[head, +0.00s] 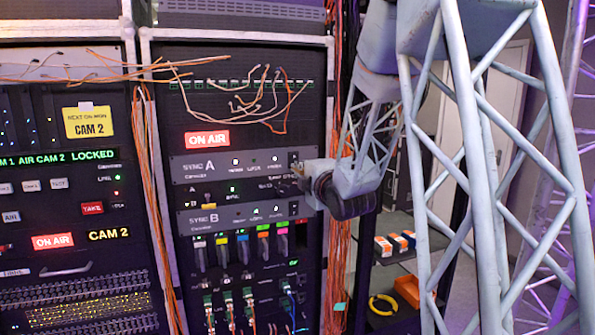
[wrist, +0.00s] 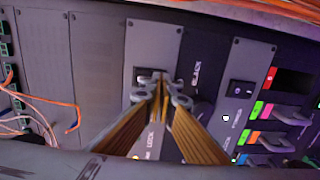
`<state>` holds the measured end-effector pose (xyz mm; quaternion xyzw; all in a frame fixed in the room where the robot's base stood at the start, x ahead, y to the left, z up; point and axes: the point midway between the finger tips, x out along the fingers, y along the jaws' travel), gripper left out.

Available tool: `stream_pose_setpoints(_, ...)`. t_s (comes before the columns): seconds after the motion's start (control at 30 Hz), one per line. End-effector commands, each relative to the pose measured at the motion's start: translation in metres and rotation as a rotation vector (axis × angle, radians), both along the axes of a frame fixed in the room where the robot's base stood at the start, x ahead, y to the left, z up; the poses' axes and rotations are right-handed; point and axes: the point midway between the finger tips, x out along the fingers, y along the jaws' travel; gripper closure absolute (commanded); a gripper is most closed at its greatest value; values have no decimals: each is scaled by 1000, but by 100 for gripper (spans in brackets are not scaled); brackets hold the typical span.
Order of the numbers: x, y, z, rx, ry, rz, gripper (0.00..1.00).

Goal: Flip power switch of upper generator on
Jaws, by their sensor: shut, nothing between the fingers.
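The upper generator is the grey SYNC A panel (head: 215,168) in the rack. The lower one, SYNC B (head: 225,217), sits just below it. In the wrist view the SYNC A panel (wrist: 155,45) appears turned on its side, with its dark power switch (wrist: 145,73) partly hidden behind my fingertips. My gripper (wrist: 163,88) is shut and empty, its tips at or very near that switch. I cannot tell whether they touch it, or which way the switch is set. In the head view my gripper (head: 303,171) is at the panel's right end.
The SYNC B switch (wrist: 240,88) is close beside my fingers. Coloured connectors (head: 240,245) are lower on the rack. Loose orange and white cables (head: 262,95) hang above, and an orange cable bundle (head: 340,200) runs down the rack's right side, close to my wrist.

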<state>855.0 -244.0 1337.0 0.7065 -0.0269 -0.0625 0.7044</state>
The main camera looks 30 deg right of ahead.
Motion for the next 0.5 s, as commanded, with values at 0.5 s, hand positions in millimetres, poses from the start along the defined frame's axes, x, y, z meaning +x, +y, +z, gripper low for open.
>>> stream_pose_setpoints(0.5, -27, 6, -6, -1, -2, 2, 100)
